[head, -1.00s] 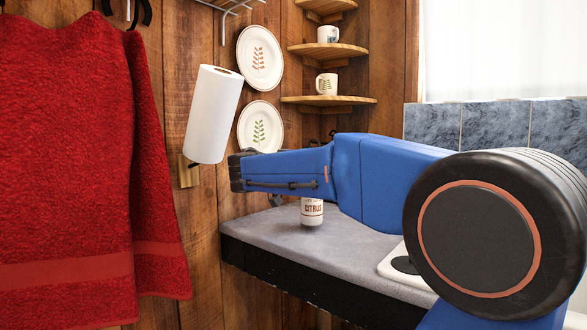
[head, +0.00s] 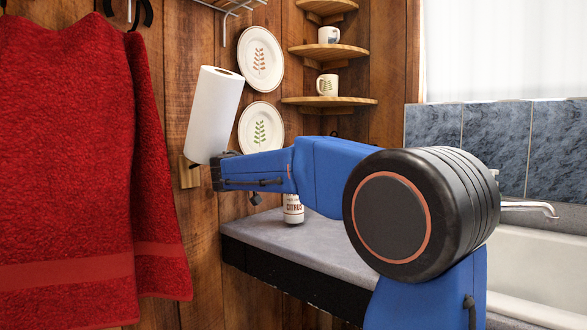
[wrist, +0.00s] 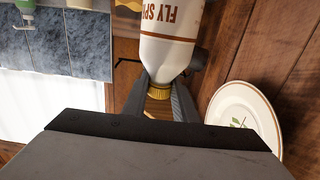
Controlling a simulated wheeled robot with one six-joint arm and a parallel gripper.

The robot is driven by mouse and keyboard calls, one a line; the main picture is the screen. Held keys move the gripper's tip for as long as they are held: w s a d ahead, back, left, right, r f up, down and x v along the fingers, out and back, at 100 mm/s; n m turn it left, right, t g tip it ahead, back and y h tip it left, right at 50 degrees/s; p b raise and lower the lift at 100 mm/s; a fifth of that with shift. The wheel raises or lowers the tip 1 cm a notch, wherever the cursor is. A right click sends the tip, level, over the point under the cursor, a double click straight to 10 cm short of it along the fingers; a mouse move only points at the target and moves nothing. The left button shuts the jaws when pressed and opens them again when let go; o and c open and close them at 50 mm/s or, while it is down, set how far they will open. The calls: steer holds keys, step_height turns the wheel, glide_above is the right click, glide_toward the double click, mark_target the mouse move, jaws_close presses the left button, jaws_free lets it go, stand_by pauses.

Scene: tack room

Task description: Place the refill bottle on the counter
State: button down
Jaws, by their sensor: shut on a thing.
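In the wrist view the bottle (wrist: 170,48) has a FLY SPR label, upside down there, and a gold cap. My gripper (wrist: 160,92) is shut on it at the cap and neck. My arm hides most of the gripper and the bottle's top in the head view. The bottle looks upright over the grey counter (head: 262,231); I cannot tell whether its base touches the top.
A paper towel roll (head: 213,115) and two plates (head: 261,128) hang on the wood wall close to my arm. A red towel (head: 75,180) hangs at left. Corner shelves (head: 328,101) hold mugs. A white sink (head: 535,265) is at right.

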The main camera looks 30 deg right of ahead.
steer(key=shift+s+f, duration=0.1)
steer(key=shift+f, duration=0.35)
steer(key=c, duration=1.4)
jaws_free()
steer(key=shift+c, duration=0.2)
steer(key=v, duration=0.7)
steer(key=shift+a, duration=0.25)
steer(key=shift+s, duration=0.15)
